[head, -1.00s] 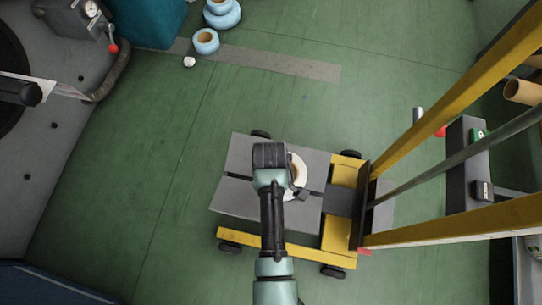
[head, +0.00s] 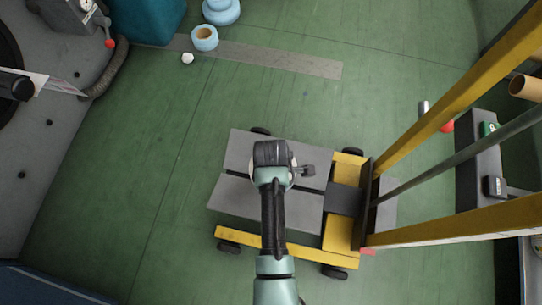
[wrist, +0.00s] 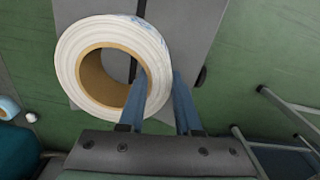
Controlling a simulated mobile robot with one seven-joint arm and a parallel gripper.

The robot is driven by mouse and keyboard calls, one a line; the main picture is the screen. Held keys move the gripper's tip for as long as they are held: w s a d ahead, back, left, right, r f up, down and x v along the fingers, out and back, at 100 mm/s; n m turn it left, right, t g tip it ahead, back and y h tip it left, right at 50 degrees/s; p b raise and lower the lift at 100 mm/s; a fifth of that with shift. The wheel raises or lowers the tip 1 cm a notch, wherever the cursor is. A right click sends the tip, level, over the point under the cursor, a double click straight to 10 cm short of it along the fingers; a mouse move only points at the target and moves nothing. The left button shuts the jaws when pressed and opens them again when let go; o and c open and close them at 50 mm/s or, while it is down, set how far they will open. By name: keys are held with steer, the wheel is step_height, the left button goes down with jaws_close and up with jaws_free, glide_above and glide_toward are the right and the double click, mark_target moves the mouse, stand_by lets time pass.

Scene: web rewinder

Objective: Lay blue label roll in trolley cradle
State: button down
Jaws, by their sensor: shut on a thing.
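The label roll (wrist: 75,62) shows in the wrist view with a white face, a brown core and faint blue marks on its outer rim. My gripper (wrist: 158,80) is shut on its wall, one blue finger over the core opening and the other outside the rim. In the head view the roll is almost wholly hidden behind my wrist. The trolley cradle (head: 245,152), two grey plates with a dark gap between them, lies below. I cannot tell whether the roll touches the plates.
The trolley's yellow frame (head: 285,250) and tall yellow mast posts (head: 450,95) stand to the right. Light blue rolls (head: 204,38) and a small white object (head: 187,58) are on the floor at the back left. Green floor left of the trolley is clear.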

steer(key=shift+f+b, duration=2.85)
steer(key=shift+f, duration=0.55)
steer(key=c, duration=0.5)
jaws_free()
steer(key=shift+s+f, duration=0.1)
step_height(320, 180, up, 17)
steer(key=p, duration=1.8)
steer(key=shift+p, duration=0.3)
